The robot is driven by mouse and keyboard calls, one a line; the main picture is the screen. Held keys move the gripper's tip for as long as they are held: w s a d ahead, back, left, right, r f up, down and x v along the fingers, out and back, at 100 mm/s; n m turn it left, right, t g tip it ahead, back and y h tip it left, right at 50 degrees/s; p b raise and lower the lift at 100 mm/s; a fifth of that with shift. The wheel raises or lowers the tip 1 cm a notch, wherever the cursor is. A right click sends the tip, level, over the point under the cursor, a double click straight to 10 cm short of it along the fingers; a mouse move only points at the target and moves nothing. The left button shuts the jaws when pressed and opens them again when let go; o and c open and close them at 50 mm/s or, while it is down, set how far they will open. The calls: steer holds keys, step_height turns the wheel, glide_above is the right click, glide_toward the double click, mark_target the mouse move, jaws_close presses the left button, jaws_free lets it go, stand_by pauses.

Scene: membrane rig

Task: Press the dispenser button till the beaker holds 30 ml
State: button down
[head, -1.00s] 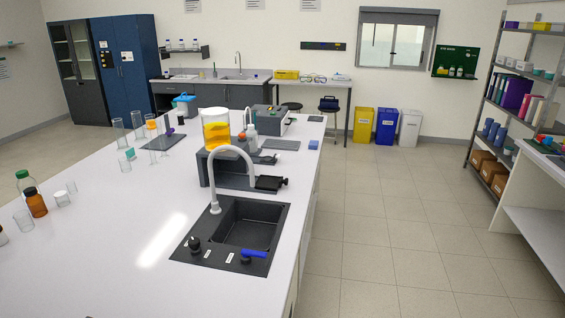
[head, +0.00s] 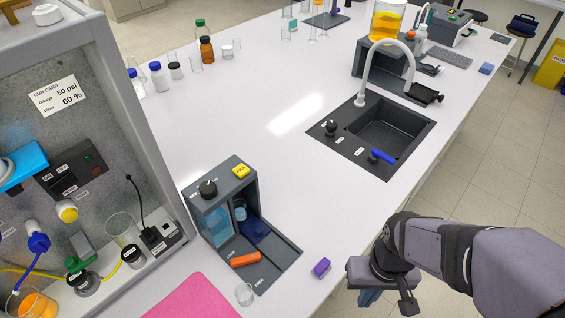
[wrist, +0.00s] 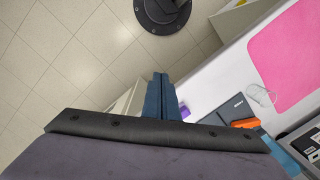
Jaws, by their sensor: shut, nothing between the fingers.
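A grey dispenser unit (head: 228,190) stands on the white bench, with a black knob (head: 208,188) and a yellow button (head: 241,170) on top. A blue-tinted tank (head: 217,226) is in its side, and an orange block (head: 245,259) lies on its base. A small clear beaker (head: 244,294) stands beside the front of the base and looks empty; its markings are too small to read. It also shows in the wrist view (wrist: 262,95). My gripper (head: 370,298) is shut and empty, off the bench's right edge, apart from the dispenser. Its blue fingers (wrist: 160,85) are together.
A small purple block (head: 321,267) lies near the bench edge, between dispenser and gripper. A pink mat (head: 193,297) is left of the beaker. A grey rig panel (head: 90,90) stands at left. A sink (head: 385,130) with a tap is behind; bench between is clear.

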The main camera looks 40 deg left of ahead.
steer(key=a+r+n+y, duration=0.2)
steer(key=a+r, duration=0.1)
steer(key=a, duration=1.3)
step_height(320, 180, up, 20)
steer(key=y, duration=0.8)
glide_above(245, 172)
steer(key=shift+r+p, duration=0.1)
steer(key=shift+p, duration=0.25)
step_height(245, 172, down, 7)
steer(key=b, duration=0.5)
steer(key=shift+f+b, duration=1)
steer(key=shift+b, duration=0.05)
